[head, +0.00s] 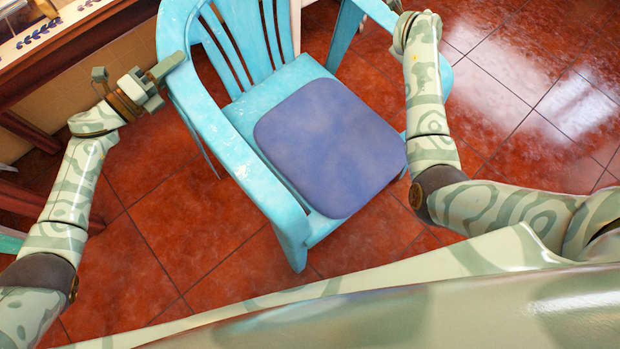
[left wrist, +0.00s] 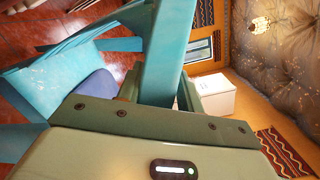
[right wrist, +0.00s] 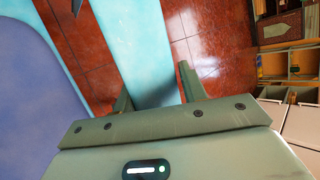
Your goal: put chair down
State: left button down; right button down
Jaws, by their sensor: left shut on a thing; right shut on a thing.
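A light blue plastic armchair (head: 235,112) with a purple-blue seat cushion (head: 325,145) fills the middle of the head view, tilted in the picture. My left gripper (head: 165,72) is shut on the chair's left armrest. In the left wrist view the blue armrest (left wrist: 160,60) runs between the fingers. My right gripper (head: 400,22) is at the other armrest, at the top right of the chair. In the right wrist view that armrest (right wrist: 140,45) lies between the fingers, so this gripper is shut on it. Whether all the chair's legs touch the floor cannot be told.
Red glossy floor tiles (head: 180,235) lie around the chair, with free room at left and right. A wooden counter or table (head: 75,40) stands at the upper left. Wooden shelving (right wrist: 285,60) shows at the right of the right wrist view.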

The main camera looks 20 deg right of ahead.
pick_arm(q)
jog(key=shift+f, duration=0.5)
pick_arm(e)
jog(key=shift+f, duration=0.55)
pick_arm(q)
jog(key=c, duration=1.3)
grip_release()
jog(key=shift+f, duration=0.25)
pick_arm(e)
jog(key=c, duration=1.2)
grip_release()
jog(key=shift+f, duration=0.25)
pick_arm(q)
jog(key=o, duration=0.4)
pick_arm(e)
jog(key=o, duration=0.4)
jog(key=shift+r, duration=0.1)
jog(key=shift+s, duration=0.1)
jog(key=shift+s+a+r, duration=0.15)
jog(key=shift+a+r, duration=0.05)
pick_arm(q)
jog(key=v, duration=1.2)
jog(key=shift+s+f, duration=0.1)
pick_arm(e)
jog(key=v, duration=1.1)
jog(key=shift+s, duration=0.1)
